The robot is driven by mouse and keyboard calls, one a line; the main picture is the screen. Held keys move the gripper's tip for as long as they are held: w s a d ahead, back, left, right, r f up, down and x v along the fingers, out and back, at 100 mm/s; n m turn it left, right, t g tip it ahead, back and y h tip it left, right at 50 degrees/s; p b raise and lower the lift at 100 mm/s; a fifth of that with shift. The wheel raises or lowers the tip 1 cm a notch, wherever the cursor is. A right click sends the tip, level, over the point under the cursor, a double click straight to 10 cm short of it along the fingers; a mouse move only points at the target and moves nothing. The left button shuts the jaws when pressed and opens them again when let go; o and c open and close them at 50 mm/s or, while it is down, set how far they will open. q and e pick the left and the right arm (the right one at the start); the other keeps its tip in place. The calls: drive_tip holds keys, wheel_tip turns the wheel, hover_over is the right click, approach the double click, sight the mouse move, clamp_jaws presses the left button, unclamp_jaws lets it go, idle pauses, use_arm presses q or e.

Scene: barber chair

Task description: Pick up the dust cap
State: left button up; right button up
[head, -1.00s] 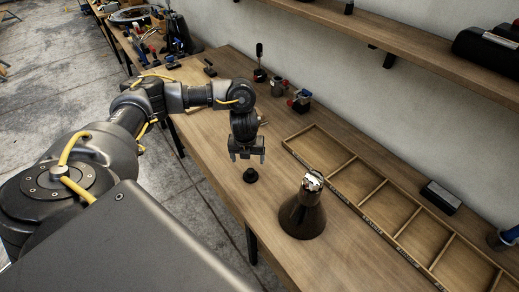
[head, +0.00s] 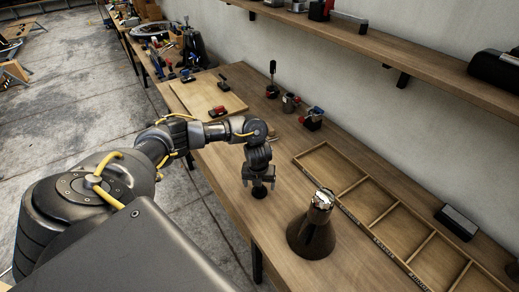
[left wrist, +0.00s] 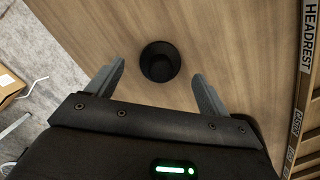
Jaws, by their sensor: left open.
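The dust cap (left wrist: 160,62) is a small black round cup on the wooden bench. In the left wrist view it lies just ahead of and between the fingers. In the head view the cap (head: 258,194) shows directly below my left gripper (head: 258,184), partly hidden by it. In the left wrist view my left gripper (left wrist: 158,88) is open, with one finger on each side and nothing held. The fingers appear apart from the cap. My right gripper is in neither view.
A dark cone-shaped base with a metal top (head: 312,232) stands right of the cap. A wooden divided tray (head: 345,205) with labels, including HEADREST, runs behind it. Small tools (head: 312,120) and a board (head: 205,97) lie farther back. The bench's front edge is close to the cap.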

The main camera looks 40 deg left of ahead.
use_arm(q)
drive_tip(key=shift+w+a+f, duration=0.1)
drive_tip(key=shift+w+f, duration=0.05)
drive_tip(key=shift+f, duration=0.5)
drive_tip(key=shift+w+f, duration=0.15)
drive_tip(key=shift+f, duration=0.5)
drive_tip(key=c, duration=1.1)
drive_tip(key=shift+o, duration=0.2)
drive_tip(key=shift+r, duration=0.2)
